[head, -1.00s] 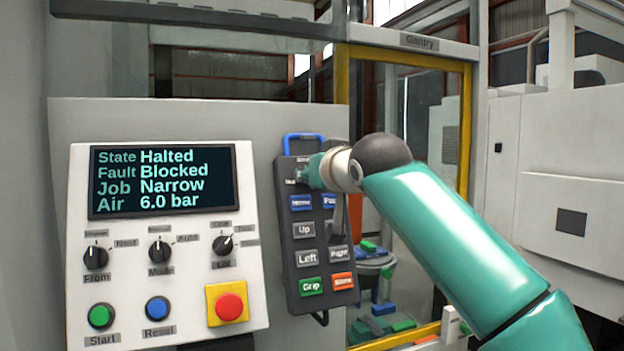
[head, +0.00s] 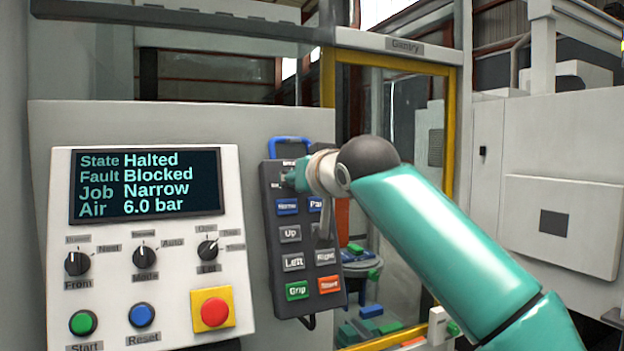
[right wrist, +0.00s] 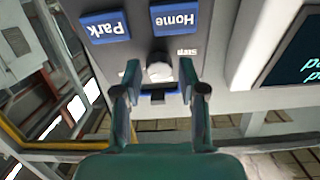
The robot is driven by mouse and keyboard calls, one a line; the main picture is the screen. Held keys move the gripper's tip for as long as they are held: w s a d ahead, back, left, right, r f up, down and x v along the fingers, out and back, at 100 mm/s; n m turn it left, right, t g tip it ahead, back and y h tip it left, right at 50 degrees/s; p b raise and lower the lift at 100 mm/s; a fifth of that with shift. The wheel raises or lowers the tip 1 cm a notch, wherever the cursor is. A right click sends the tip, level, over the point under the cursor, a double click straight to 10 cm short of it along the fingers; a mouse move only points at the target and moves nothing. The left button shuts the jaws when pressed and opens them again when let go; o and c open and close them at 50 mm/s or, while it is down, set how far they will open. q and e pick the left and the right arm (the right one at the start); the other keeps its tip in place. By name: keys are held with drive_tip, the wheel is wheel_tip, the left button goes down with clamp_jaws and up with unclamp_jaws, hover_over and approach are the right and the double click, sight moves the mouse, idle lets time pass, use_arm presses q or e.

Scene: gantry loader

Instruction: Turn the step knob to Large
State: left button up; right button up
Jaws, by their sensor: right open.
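In the head view my right gripper (head: 303,178) is at the pendant's upper part and hides the knob. I cannot read which setting the knob points to. My left gripper is not in view.
A control panel (head: 160,255) with a screen (head: 145,186) reading Halted, Blocked, Narrow stands left. A yellow-framed guard window (head: 450,150) is behind.

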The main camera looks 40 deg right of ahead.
drive_tip(key=v, duration=1.1)
drive_tip(key=shift+a+f, duration=0.1)
drive_tip(key=shift+f, duration=0.1)
